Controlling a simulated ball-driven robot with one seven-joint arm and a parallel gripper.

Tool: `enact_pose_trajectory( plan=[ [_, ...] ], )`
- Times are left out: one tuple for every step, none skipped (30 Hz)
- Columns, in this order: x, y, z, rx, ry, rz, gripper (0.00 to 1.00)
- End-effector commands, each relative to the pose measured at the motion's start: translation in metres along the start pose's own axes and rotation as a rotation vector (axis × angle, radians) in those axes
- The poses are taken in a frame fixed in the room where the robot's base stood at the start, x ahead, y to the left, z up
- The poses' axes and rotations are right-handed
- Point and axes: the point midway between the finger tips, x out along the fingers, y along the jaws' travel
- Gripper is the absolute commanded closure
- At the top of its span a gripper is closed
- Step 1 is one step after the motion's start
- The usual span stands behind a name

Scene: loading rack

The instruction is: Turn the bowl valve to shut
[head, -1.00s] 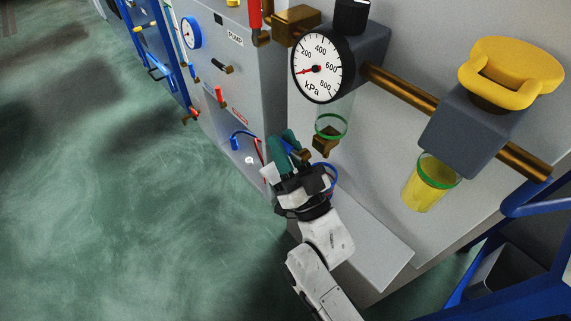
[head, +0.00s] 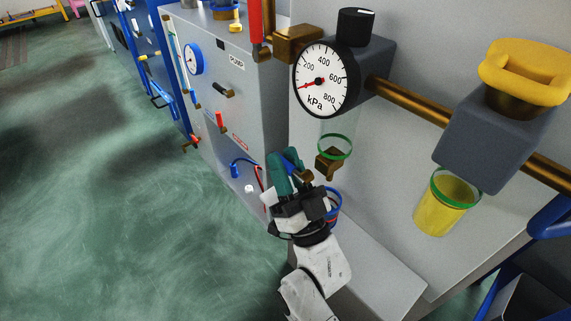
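The bowl valve, a small brass fitting (head: 329,164), sits beneath a clear bowl with a green ring (head: 336,147), under the round kPa gauge. A squared brass lever or handle seems to be part of it; its exact setting is too small to read. My gripper (head: 284,160), with teal fingers, is at the lower left of the valve and looks apart from it. A small blue part and a brass part show close by the fingers. The gap between the fingertips is unclear, and nothing is clearly held.
The gauge (head: 323,80) and a brass pipe (head: 410,101) lead to a grey block (head: 488,140) with a yellow knob (head: 525,72) and a yellow-filled bowl (head: 442,205). The grey pump panel (head: 236,110) stands left. Green floor (head: 120,220) is open at left.

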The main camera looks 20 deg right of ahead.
Motion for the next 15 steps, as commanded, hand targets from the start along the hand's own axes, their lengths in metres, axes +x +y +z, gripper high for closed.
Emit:
enact_pose_trajectory(
  plan=[
    [-0.0001, 0.0002, 0.0, 0.0, 0.0, 0.0, 0.67],
    [0.0, 0.0002, 0.0, 0.0, 0.0, 0.0, 0.64],
    [0.0, 0.0001, 0.0, 0.0, 0.0, 0.0, 0.61],
    [0.0001, 0.0001, 0.0, 0.0, 0.0, 0.0, 0.58],
    [0.0001, 0.0001, 0.0001, 0.0, -0.001, 0.0, 0.56],
    [0.0001, 0.0001, 0.0001, 0.0, -0.001, 0.0, 0.56],
    [0.0002, 0.0, 0.0001, 0.0, -0.001, 0.0, 0.56],
    [0.0002, 0.0, 0.0001, 0.0, -0.001, 0.0, 0.56],
    [0.0002, 0.0, 0.0001, 0.0, -0.001, 0.0, 0.56],
    [0.0003, 0.0, 0.0001, 0.0, -0.001, 0.0, 0.56],
    [0.0001, 0.0, 0.0002, 0.0, -0.001, 0.0, 0.56],
    [-0.0008, 0.0, 0.0003, 0.0, -0.001, 0.0, 0.56],
    [-0.002, 0.0001, 0.0004, 0.0, -0.002, 0.0, 0.56],
    [-0.0039, 0.0001, 0.0006, 0.0, -0.002, 0.0, 0.56],
    [-0.0076, 0.0002, 0.0008, 0.0, -0.002, 0.0, 0.56]
  ],
)
